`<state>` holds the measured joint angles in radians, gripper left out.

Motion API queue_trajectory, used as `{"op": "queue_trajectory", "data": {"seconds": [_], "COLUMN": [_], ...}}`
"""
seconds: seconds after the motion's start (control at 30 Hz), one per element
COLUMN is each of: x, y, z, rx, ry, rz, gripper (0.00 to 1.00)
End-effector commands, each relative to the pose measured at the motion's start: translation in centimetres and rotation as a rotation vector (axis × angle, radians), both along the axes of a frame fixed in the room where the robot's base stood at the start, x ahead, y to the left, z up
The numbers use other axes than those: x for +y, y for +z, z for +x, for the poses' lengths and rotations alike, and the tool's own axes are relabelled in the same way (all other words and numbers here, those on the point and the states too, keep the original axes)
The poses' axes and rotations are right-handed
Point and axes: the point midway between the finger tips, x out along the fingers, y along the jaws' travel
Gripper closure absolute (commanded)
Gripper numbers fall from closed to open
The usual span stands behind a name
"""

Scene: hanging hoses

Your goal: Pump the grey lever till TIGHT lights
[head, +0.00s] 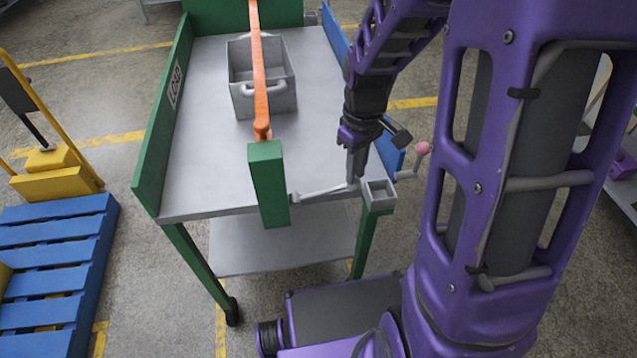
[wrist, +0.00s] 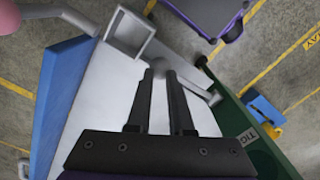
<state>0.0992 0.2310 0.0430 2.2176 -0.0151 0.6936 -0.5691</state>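The grey lever (head: 322,191) sticks out to the right from the foot of a green post (head: 268,185) at the cart's near edge. It also shows in the wrist view (wrist: 203,92), with its rounded end between my fingertips. My gripper (head: 354,180) points down over that end; in the wrist view its fingers (wrist: 160,75) stand close on either side of it and look closed on it. An orange strap (head: 258,75) runs from the post over a grey bin (head: 244,100). A small sign (head: 175,85) is on the left green wall; its text is unclear and I see no lit lamp.
A crank with a pink knob (head: 422,148) is just right of my gripper, next to a square grey socket (head: 378,192) at the cart's corner. A blue panel (head: 393,160) edges the cart's right side. A blue pallet (head: 50,260) lies at left. The cart top left of the bin is clear.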

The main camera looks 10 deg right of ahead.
Motion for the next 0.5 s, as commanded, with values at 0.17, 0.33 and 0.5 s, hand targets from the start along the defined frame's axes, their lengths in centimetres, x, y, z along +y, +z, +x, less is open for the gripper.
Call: {"op": "queue_trajectory", "data": {"seconds": [0.17,0.33,0.5], "x": [0.1,0.1,0.4], "y": [2.0,2.2,2.8], "z": [0.0,0.0,0.0], "rx": [0.0,0.0,0.0], "ry": [0.0,0.0,0.001], "rz": [0.0,0.0,-0.001], "gripper": [0.82,0.82,0.82]}}
